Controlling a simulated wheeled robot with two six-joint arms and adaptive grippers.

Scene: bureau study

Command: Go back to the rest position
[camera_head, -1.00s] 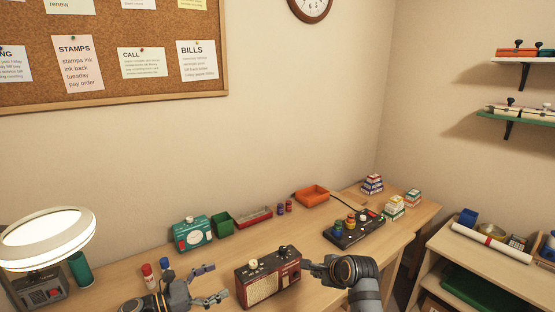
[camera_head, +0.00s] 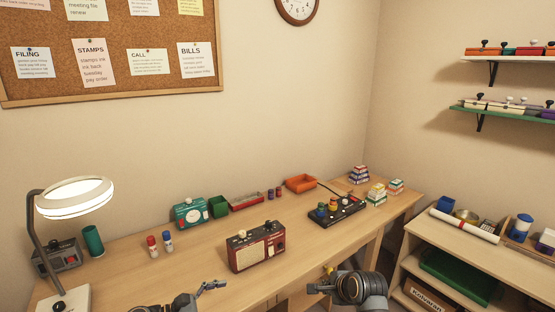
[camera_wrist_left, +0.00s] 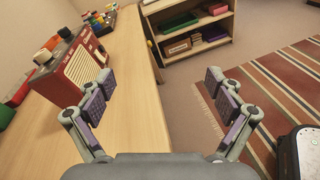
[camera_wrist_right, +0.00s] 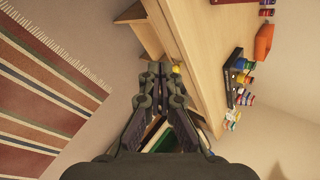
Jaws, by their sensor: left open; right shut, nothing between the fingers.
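My left gripper (camera_head: 200,297) is low in the head view, in front of the desk's near edge area. In the left wrist view it (camera_wrist_left: 158,84) is open, its fingers wide apart with nothing between them. My right gripper (camera_head: 318,289) is at the bottom of the head view, right of the radio and apart from it. In the right wrist view its fingers (camera_wrist_right: 154,70) are together and hold nothing. The red radio (camera_head: 257,248) stands upright on the desk, touched by neither gripper. It also shows in the left wrist view (camera_wrist_left: 82,62).
The desk (camera_head: 130,270) bears a lamp (camera_head: 75,198), a teal device (camera_head: 190,213), an orange tray (camera_head: 301,183) and a dark control box (camera_head: 336,212). A small yellow knob (camera_head: 328,270) is close to my right gripper. A low shelf (camera_head: 440,237) stands right. Striped rug (camera_wrist_left: 265,95) lies on open floor.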

